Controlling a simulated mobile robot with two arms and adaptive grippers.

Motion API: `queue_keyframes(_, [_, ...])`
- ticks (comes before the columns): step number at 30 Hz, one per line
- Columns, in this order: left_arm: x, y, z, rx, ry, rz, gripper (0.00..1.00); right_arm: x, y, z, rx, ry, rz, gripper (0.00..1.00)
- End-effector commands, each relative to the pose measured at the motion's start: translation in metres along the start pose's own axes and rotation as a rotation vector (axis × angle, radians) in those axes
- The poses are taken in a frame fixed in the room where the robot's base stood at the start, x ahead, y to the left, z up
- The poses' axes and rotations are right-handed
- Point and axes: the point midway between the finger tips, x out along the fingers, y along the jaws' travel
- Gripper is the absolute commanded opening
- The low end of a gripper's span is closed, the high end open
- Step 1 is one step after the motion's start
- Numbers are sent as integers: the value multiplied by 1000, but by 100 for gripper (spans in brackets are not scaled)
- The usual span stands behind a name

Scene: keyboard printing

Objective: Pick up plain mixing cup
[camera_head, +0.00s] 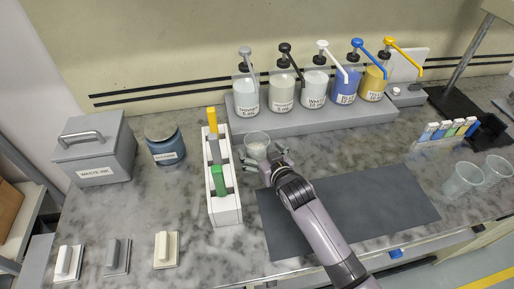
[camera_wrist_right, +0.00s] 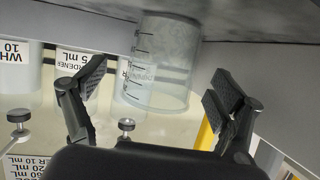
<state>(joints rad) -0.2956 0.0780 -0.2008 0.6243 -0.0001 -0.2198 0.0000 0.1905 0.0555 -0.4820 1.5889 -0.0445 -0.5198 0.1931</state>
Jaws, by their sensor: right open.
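A clear mixing cup (camera_head: 257,143) stands on the marbled counter in front of the pump bottle stand. My right gripper (camera_head: 265,160) is open at the cup's near side, with its fingers spread toward it. In the right wrist view the cup (camera_wrist_right: 160,65) shows graduation marks and appears between the two open fingertips (camera_wrist_right: 158,82); I see no finger closed on it. Two more clear cups, a left one (camera_head: 461,181) and a right one (camera_head: 494,171), stand at the counter's right side. My left gripper is out of view.
A white rack (camera_head: 226,206) with coloured tools stands close left of the cup. The grey stand (camera_head: 310,123) with several pump bottles lies behind it. A dark mat (camera_head: 385,205) lies under my right arm. A waste ink box (camera_head: 97,150) and blue jar (camera_head: 166,149) are further left.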

Motion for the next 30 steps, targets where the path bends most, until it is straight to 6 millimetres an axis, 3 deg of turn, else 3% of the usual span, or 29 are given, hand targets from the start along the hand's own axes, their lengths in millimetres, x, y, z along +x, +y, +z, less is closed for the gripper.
queue_keyframes(7, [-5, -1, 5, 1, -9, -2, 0, 26, -2, -1, -1, 1, 0, 88])
queue_keyframes(17, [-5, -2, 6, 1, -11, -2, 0, 29, -2, 0, -1, 0, 0, 88])
queue_keyframes(30, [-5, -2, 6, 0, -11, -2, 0, 29, -2, 0, -1, 0, 0, 59])
